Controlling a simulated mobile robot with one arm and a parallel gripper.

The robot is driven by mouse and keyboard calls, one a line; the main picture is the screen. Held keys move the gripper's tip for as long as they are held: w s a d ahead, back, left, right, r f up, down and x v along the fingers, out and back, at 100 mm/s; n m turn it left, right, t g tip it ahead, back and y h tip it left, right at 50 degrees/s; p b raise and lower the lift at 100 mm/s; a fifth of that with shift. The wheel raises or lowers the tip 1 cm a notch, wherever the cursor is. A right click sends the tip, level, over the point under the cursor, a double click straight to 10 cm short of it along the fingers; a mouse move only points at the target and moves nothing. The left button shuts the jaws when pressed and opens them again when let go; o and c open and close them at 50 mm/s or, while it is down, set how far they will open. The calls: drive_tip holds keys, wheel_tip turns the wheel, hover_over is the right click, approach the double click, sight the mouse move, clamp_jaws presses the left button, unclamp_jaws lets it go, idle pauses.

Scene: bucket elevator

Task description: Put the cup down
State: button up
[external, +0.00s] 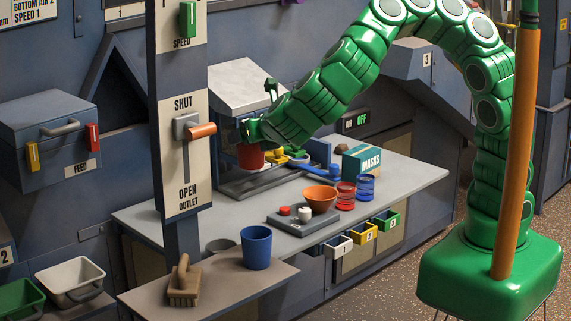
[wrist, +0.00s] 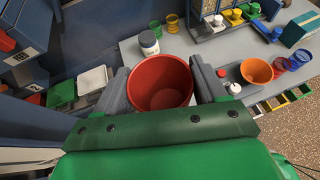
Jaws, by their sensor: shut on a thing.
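My gripper (external: 256,137) is shut on a red cup (external: 250,157), which hangs upright over the back of the grey workbench (external: 408,178) near the hooded outlet. In the wrist view the cup (wrist: 161,82) sits between the two grey fingers of my gripper (wrist: 162,88), its open mouth facing the camera and looking empty. My gripper hides part of the cup in the external view. I cannot tell from these views how far its base is above the surface.
A blue cup (external: 256,247) and a brush (external: 184,283) stand on the front ledge. An orange bowl (external: 320,198), red and blue tubs, and a masks box (external: 361,162) occupy the bench's right. A lever post (external: 187,150) rises at left. Some bare bench lies between them.

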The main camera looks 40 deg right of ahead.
drive_tip(key=w+d+r+n+y, duration=0.3)
drive_tip(key=w+d, duration=1.4)
drive_tip(key=w, duration=0.1)
drive_tip(key=w+d+f+n+y, duration=0.1)
drive_tip(key=w+d+n+y, duration=0.15)
drive_tip(key=d, duration=0.75)
drive_tip(key=w+d+f+n+y, duration=0.1)
drive_tip(key=w+d, duration=0.3)
drive_tip(key=d, duration=0.7)
drive_tip(key=s+a+f+n+g+y, duration=0.5)
drive_tip(key=s+a+f+n, duration=0.15)
drive_tip(key=s+a, duration=0.4)
drive_tip(key=s+a+f+n+g+y, duration=0.45)
drive_tip(key=s+a+f+n, duration=0.2)
drive_tip(key=s+a, duration=0.45)
drive_tip(key=shift+m+g, duration=0.25)
drive_tip(key=shift+m, duration=0.2)
drive_tip(key=w+a+f, duration=0.2)
drive_tip(key=w+f, duration=0.1)
drive_tip(key=w, duration=0.1)
drive_tip(key=w+a+f, duration=0.2)
drive_tip(key=w+f, duration=0.2)
drive_tip(key=w, duration=0.1)
drive_tip(key=w+a+f, duration=0.2)
drive_tip(key=w+f, duration=0.1)
drive_tip(key=w, duration=0.1)
drive_tip(key=shift+w+a+f, duration=0.3)
drive_tip(key=shift+w+a, duration=0.05)
drive_tip(key=shift+w, duration=0.05)
drive_tip(key=shift+f, duration=1.15)
